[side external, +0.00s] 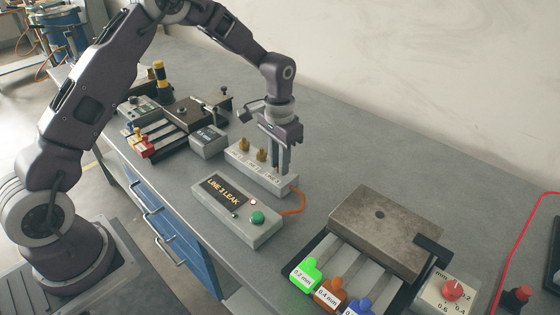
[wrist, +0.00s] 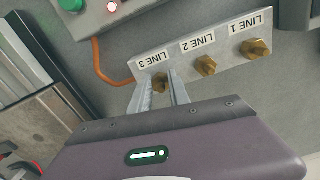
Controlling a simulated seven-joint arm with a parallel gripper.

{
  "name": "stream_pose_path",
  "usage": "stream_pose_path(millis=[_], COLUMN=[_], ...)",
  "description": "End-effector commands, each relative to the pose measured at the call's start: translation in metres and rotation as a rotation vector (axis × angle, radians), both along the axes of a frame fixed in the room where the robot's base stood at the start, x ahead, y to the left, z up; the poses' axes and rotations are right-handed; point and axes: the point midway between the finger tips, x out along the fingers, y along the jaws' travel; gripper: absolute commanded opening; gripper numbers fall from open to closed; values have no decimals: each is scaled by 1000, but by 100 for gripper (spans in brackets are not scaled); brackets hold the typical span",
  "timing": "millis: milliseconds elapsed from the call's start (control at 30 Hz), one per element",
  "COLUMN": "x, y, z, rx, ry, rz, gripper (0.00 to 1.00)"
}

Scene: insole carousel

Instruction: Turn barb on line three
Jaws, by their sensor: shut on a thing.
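A grey block carries three brass barbs in a row, labelled LINE 1, LINE 2 and LINE 3 in the wrist view. The line three barb (wrist: 160,83) sits at the end of the block, between my gripper's fingers. My gripper (wrist: 165,90) is shut on that barb, pointing down onto it. In the side external view my gripper (side external: 281,172) stands at the block's right end and hides that barb. The line two barb (wrist: 205,66) and line one barb (wrist: 256,49) are free. The block's front face (side external: 262,178) also shows in the side external view.
A display box (side external: 222,192) reading LINE 3 LEAK, with a green button (side external: 257,217) and a lit pinkish lamp, stands in front of the block. An orange cable (side external: 297,205) loops beside it. A grey-brown plate fixture (side external: 384,227) with coloured gauge tabs stands right; a dial box (side external: 450,292) is beside it.

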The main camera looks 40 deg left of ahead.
Motion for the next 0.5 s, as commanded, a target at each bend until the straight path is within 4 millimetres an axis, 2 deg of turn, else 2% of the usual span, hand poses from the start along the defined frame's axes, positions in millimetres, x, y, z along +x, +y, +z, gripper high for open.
stream_pose_path(millis=[500], x=[2], y=[3], z=[2], rx=[0], ry=[-4], rz=[-486], gripper=[0])
